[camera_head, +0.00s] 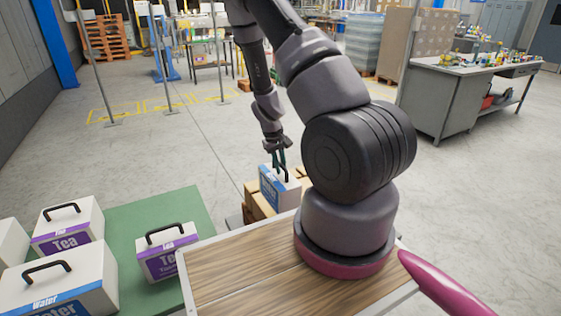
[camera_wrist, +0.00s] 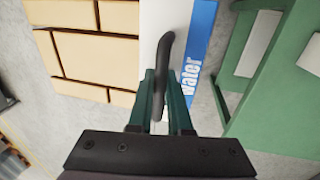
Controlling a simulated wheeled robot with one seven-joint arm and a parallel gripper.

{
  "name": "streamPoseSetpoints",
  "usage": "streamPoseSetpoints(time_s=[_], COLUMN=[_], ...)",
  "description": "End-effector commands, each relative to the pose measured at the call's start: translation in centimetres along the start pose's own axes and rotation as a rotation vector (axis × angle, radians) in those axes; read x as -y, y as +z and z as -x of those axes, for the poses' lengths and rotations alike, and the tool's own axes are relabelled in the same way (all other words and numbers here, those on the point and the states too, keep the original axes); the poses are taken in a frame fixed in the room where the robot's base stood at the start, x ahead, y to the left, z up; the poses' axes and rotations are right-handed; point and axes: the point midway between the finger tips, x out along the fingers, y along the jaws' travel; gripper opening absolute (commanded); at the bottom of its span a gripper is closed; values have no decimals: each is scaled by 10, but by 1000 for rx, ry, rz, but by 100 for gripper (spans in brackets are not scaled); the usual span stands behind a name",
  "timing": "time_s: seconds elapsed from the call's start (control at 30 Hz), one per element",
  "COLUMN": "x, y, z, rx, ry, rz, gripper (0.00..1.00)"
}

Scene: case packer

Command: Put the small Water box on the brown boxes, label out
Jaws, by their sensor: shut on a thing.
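The small Water box (camera_head: 278,190) is white with a blue label band and a black handle. In the head view it is at the brown boxes (camera_head: 255,203), beyond my wooden deck. My gripper (camera_head: 280,160) is above it, with its fingers at the handle. In the wrist view my gripper (camera_wrist: 166,100) is shut on the black handle (camera_wrist: 164,60). The box's blue Water label (camera_wrist: 198,55) faces right there, away from the brown boxes (camera_wrist: 90,45). I cannot tell whether the box touches the brown boxes beneath it.
A green table (camera_head: 190,205) at left bears Tea boxes (camera_head: 68,226) and a larger Water box (camera_head: 60,285). Its green edge shows right in the wrist view (camera_wrist: 240,60). A grey workbench (camera_head: 440,95) stands at the back right. The floor behind the brown boxes is clear.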

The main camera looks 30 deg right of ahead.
Motion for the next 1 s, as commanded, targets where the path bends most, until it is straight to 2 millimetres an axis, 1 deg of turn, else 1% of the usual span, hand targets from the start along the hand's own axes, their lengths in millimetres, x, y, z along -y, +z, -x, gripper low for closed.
streamPoseSetpoints(time_s=[0.7,1.0], x=[10,14], y=[0,0], z=[-54,-72], rx=[1,-1], ry=[0,0], rz=[0,1], gripper=[0,0])
